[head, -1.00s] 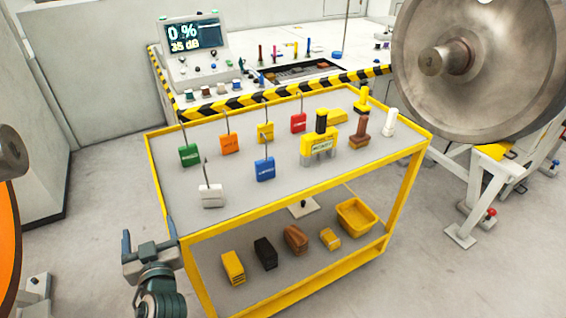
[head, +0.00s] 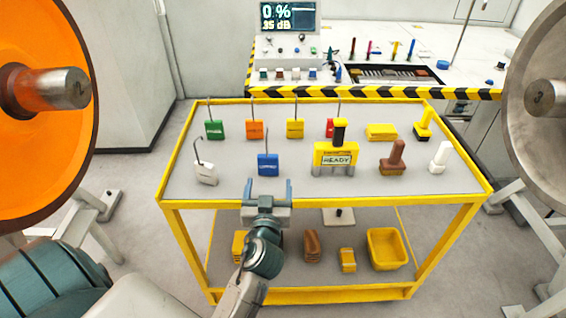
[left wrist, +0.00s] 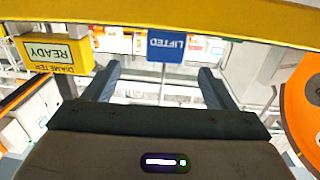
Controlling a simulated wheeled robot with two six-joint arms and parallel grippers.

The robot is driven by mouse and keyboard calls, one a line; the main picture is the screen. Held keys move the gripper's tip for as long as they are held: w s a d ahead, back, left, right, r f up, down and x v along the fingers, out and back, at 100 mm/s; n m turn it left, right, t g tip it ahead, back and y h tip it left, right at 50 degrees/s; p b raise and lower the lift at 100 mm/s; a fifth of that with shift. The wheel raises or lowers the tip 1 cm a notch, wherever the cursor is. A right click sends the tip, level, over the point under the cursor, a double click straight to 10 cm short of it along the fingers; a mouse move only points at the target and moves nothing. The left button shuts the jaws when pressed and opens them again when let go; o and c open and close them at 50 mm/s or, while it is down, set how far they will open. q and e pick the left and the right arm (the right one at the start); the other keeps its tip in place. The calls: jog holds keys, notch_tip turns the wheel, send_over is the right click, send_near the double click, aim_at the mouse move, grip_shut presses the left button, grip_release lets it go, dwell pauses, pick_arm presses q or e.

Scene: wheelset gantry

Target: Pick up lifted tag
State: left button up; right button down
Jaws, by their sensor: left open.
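The lifted tag is the blue tag (head: 268,165) with a thin hook, standing near the front edge of the cart's top shelf. My left gripper (head: 268,188) is open and empty, just in front of the blue tag and low near the shelf edge. In the left wrist view its two fingers (left wrist: 160,80) point toward the tag, which shows between and beyond them. My right gripper is not in view.
The yellow-framed cart (head: 470,196) also holds a white tag (head: 205,174), green (head: 214,130), orange (head: 254,130) and yellow tags (head: 295,128), a partly hidden red tag, and a yellow READY gauge (head: 336,156). Wheels (head: 45,130) flank the cart. A console stands behind.

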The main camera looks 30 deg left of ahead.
aim_at(268, 164)
pick_arm(q)
jog(key=x, duration=0.2)
jog(key=p+x, duration=0.1)
jog(key=x, duration=0.1)
jog(key=shift+s+a, duration=0.1)
jog(key=shift+a, duration=0.2)
jog(key=shift+w+a, duration=0.1)
jog(key=shift+w, duration=0.15)
jog(key=shift+w+r, duration=0.1)
jog(key=shift+w, duration=0.15)
jog(key=p+x, duration=0.1)
jog(key=x, duration=0.1)
jog(key=p+x, duration=0.1)
jog(key=x, duration=0.1)
jog(key=shift+w+a, duration=0.1)
jog(key=shift+a, duration=0.25)
jog(key=shift+w, duration=0.1)
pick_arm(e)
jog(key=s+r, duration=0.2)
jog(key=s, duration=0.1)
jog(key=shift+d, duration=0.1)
pick_arm(q)
jog(key=c, duration=1.1)
